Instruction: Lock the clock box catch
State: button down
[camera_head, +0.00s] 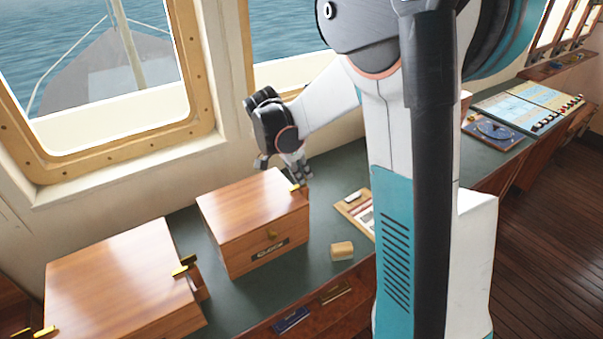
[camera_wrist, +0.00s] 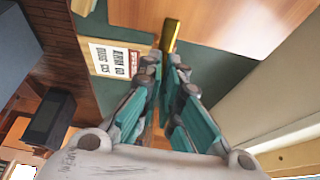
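A wooden box (camera_head: 253,206) with a dark name plate and a small brass knob on its front stands on the green counter. I cannot read the plate surely. A brass catch (camera_head: 294,188) sits at its right edge, and it also shows in the wrist view (camera_wrist: 171,36). My gripper (camera_head: 302,180) points down beside the box's right side, close to the catch. In the wrist view my fingertips (camera_wrist: 168,66) are close together, with the catch at their tips. Whether they grip it is not clear.
A larger wooden box (camera_head: 120,275) with brass catches (camera_head: 183,266) stands at the left. A small wooden block (camera_head: 342,250) and a tray (camera_head: 354,208) lie right of the smaller box. The window wall (camera_head: 221,160) is close behind. Free counter is narrow.

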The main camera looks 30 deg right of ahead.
jog(key=c, duration=1.8)
grip_release()
jog(key=v, duration=1.2)
jog(key=s+a+f+n+t+y+b, duration=0.2)
jog(key=s+a+f+n+t+b, duration=0.1)
jog(key=s+n, duration=0.6)
jog(key=s+a+f+n+t+y+b, duration=0.2)
jog(key=s+a+f+n+t+b, duration=0.2)
jog(key=s+a+n, duration=0.4)
jog(key=s+f+b, duration=0.1)
jog(key=s+f, duration=0.1)
jog(key=s, duration=0.2)
jog(key=shift+a+f+n, duration=0.15)
jog(key=shift+a+n, duration=0.05)
jog(key=shift+n, duration=0.2)
